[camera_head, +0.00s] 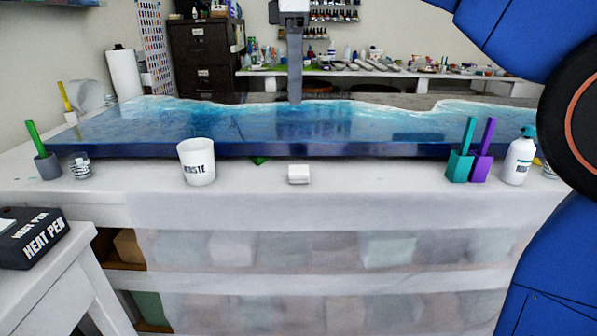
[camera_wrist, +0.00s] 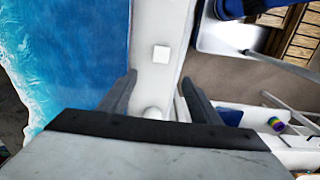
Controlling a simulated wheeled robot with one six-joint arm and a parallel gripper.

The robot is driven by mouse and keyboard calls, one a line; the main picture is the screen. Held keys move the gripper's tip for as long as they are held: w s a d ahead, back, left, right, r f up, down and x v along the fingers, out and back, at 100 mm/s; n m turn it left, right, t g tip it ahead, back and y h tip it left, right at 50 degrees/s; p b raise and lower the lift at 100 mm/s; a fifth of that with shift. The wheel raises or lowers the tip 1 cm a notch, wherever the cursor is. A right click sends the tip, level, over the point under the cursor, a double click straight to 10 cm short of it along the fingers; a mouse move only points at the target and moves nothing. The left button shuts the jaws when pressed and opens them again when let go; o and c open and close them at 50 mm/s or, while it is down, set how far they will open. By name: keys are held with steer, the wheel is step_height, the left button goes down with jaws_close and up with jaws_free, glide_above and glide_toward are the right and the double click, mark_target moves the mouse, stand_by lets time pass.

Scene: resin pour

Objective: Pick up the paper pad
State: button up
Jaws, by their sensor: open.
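The paper pad is a small white block (camera_head: 299,174) lying on the white front ledge, in front of the blue resin slab. In the wrist view the pad (camera_wrist: 160,53) is a white square on the pale strip, beyond the fingertips and roughly centred between them. My gripper (camera_head: 295,98) hangs down from the top middle of the head view, its fingers lined up so that they look like one bar. In the wrist view my gripper (camera_wrist: 158,78) has its two dark fingers apart with nothing held between them. It does not touch the pad.
A white WASTE cup (camera_head: 197,162) stands left of the pad. Teal (camera_head: 460,165) and purple (camera_head: 481,167) holders and a white bottle (camera_head: 518,158) stand at right. The resin slab (camera_head: 220,125) rises behind the ledge. The ledge is clear right beside the pad.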

glide_above(294, 169)
step_height(294, 169, down, 12)
steer(key=shift+d+r, duration=0.1)
steer(key=shift+d, duration=0.05)
steer(key=shift+f, duration=2.75)
steer(key=c, duration=1.2)
